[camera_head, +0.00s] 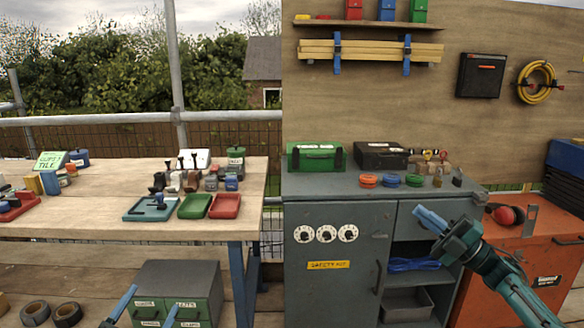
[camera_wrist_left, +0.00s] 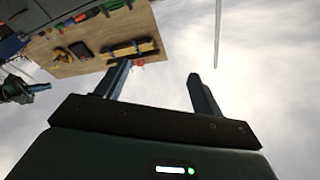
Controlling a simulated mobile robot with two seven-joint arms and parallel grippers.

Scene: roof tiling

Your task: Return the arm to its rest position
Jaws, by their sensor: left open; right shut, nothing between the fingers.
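My left gripper (camera_head: 154,297) shows at the bottom left of the head view, its two blue fingers spread apart in front of the green drawer box. In the left wrist view the left gripper (camera_wrist_left: 158,70) is open and empty, with sky between and beyond its fingers. My right gripper (camera_head: 424,216) is raised in front of the grey cabinet, fingers together and holding nothing. Its arm comes in from the lower right. The right arm also shows at the left edge of the left wrist view.
A wooden table (camera_head: 110,185) with trays and small tools stands at left. The grey cabinet (camera_head: 330,270) carries a green case (camera_head: 316,157), a black case (camera_head: 380,155) and coloured discs. An orange cabinet (camera_head: 510,270) stands at right. A green drawer box (camera_head: 178,280) is low in the middle.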

